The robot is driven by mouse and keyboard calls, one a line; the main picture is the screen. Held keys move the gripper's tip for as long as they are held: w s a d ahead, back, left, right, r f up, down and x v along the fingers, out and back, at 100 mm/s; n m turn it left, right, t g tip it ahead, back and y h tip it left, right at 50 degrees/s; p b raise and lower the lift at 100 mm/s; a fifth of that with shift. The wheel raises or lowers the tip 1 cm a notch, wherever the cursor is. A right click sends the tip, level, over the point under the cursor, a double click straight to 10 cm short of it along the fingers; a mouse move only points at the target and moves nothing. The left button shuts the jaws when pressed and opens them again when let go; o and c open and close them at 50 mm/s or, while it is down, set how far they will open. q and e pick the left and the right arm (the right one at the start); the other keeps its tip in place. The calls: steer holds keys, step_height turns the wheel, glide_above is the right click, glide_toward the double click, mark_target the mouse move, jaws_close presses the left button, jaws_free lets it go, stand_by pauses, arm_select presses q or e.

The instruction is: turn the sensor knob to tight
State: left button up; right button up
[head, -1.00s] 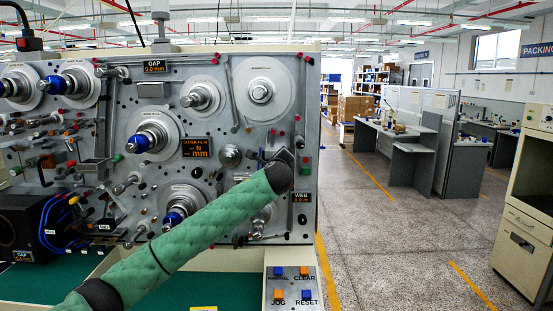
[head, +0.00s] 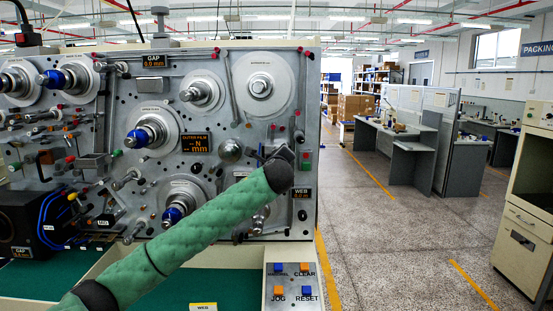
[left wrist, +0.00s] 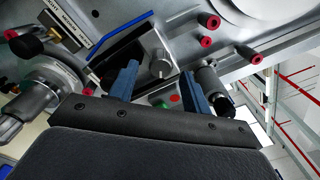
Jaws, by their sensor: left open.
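My left arm's green sleeve crosses the machine panel in the head view. My left gripper (head: 284,156) is at the panel's right part, mostly hidden behind its own wrist. In the left wrist view its two blue fingers (left wrist: 158,78) are open and apart. A small silver knob (left wrist: 158,64) with a dark spot shows between and beyond the fingertips; it looks like the sensor knob, but no label for it is readable. I cannot tell whether either finger touches it. In the head view the wrist hides this knob. My right gripper is in neither view.
The panel carries several spindles, such as a large disc (head: 260,87) above the wrist, and short red-tipped pegs. A black cylinder (left wrist: 212,85) stands close to the right finger. A button box (head: 291,284) sits below the panel. The floor (head: 380,230) to the right is clear.

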arm_select(q)
steer(key=shift+s+b, duration=0.85)
steer(key=shift+s, duration=1.5)
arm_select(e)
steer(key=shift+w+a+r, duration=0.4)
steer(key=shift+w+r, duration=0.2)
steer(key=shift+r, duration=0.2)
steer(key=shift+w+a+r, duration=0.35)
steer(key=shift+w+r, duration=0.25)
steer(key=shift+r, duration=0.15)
